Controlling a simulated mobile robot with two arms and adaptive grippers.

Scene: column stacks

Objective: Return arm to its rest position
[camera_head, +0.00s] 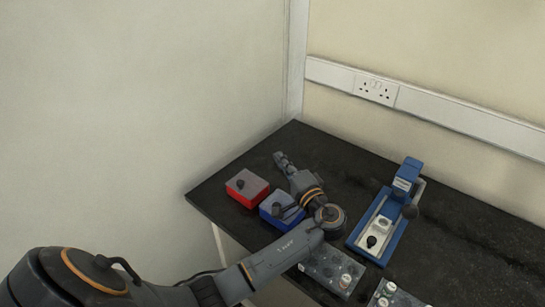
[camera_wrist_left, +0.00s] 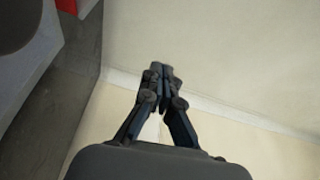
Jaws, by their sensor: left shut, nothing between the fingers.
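My left arm reaches in from the lower left of the head view, over the dark bench. My left gripper (camera_head: 281,158) is at the far corner of the bench, beyond the red box and the blue box. In the left wrist view the fingers (camera_wrist_left: 163,72) are together with nothing between them, and the wall lies beyond them. My right gripper does not show in either view.
A red box (camera_head: 246,190) and a blue box (camera_head: 271,214) stand at the bench's left edge, close beside my arm. A blue-and-white device (camera_head: 372,226) stands to the right. Trays (camera_head: 325,275) with small vials lie in front. The dark bench (camera_head: 470,250) is bare at right.

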